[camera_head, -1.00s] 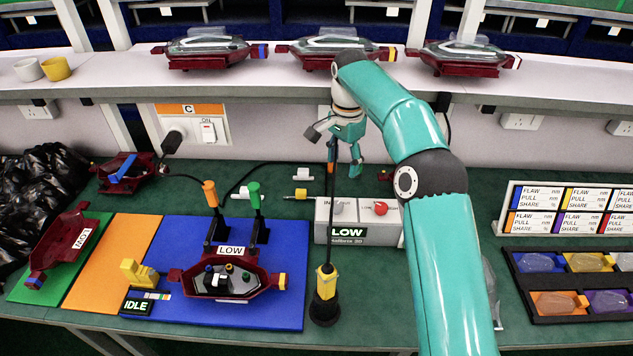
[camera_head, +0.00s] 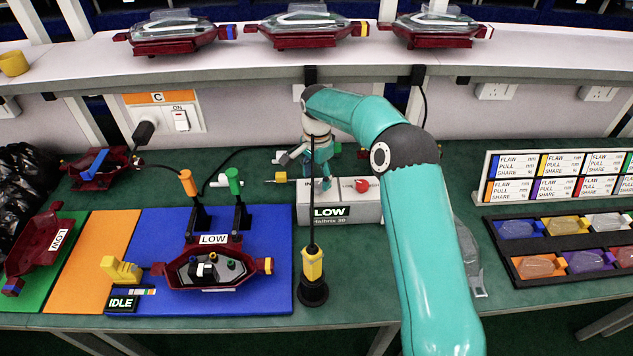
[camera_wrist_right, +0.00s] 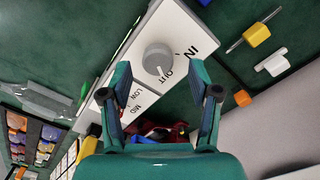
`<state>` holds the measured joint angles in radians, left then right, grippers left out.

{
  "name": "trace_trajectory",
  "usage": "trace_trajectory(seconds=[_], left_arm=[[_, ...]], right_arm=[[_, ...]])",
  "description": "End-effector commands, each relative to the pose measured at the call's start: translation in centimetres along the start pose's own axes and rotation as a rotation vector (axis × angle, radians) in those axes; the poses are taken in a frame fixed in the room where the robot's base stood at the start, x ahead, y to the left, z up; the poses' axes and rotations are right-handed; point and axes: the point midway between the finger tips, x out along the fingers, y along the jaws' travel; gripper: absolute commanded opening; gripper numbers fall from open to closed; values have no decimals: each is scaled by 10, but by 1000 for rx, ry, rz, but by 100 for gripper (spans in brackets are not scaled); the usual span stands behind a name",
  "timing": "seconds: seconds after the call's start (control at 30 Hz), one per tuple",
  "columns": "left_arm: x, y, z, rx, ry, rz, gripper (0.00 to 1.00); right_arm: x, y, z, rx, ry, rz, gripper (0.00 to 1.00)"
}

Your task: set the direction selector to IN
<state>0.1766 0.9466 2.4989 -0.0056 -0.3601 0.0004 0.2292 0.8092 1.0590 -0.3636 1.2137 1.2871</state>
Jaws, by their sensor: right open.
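The direction selector is a round grey knob (camera_wrist_right: 157,58) on a white panel printed IN and OUT, seen in the right wrist view. A pale mark on the knob faces the OUT side. The box's display reads LOW. My right gripper is open, and in the right wrist view its two fingers (camera_wrist_right: 160,84) stand on either side of the knob's line, apart from it. My left gripper is not in view.
A red knob (camera_head: 361,185) sits on the same box. A maroon lamp on the blue mat (camera_head: 140,230) is to the left. Yellow and white small parts lie behind the box. A lamp tray (camera_head: 500,268) is at right.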

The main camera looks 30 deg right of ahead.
Motion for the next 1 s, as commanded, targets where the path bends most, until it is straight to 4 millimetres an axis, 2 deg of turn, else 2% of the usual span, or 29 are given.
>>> trace_trajectory(seconds=[0.2,0.57,0.9,0.93,1.0], left_arm=[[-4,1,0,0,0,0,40],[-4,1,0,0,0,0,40],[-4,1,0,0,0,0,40],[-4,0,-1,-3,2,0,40],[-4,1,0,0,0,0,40]], right_arm=[[21,1,-1,2,1,1,62],[25,2,-2,3,1,0,60],[25,1,-2,4,1,-2,4],[24,0,5,-1,1,-2,2],[24,0,1,1,1,-3,2]])
